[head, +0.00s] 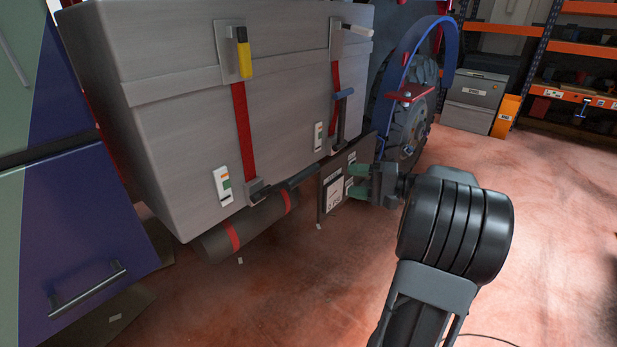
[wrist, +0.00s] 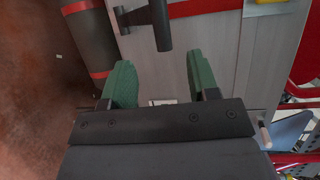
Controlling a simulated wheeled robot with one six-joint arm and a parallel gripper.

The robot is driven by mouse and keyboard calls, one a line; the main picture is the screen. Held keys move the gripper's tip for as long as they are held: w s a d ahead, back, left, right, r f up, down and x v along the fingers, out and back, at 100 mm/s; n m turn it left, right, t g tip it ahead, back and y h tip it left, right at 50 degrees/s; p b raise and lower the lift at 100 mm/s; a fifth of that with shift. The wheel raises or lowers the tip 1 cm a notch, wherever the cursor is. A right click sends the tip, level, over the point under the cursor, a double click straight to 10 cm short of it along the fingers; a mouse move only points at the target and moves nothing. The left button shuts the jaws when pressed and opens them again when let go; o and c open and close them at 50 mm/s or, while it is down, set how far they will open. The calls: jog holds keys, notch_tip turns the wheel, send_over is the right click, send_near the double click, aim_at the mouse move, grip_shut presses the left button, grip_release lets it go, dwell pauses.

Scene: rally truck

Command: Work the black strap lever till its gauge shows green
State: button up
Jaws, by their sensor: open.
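The black strap lever (head: 296,180) sits at the foot of the left red strap (head: 243,125) on the grey box and sticks out to the right. The lever (wrist: 162,28) also shows in the wrist view, ahead of my fingers and apart from them. A gauge (head: 223,185) beside the left strap's foot is white with orange and green marks; its reading is too small to tell. My gripper (head: 358,180) is open and empty, right of the lever by a dark labelled panel. In the wrist view its green fingers (wrist: 160,80) are spread.
Other levers have a yellow grip (head: 244,58), a white grip (head: 358,30) and a blue grip (head: 344,94). A second gauge (head: 319,136) is by the right strap. A dark roll with red bands (head: 250,226) lies under the box. A wheel (head: 408,120) stands behind my gripper.

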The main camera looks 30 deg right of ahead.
aim_at(308, 177)
jog(key=p+x, duration=0.2)
jog(key=x, duration=1)
jog(key=shift+a, duration=0.2)
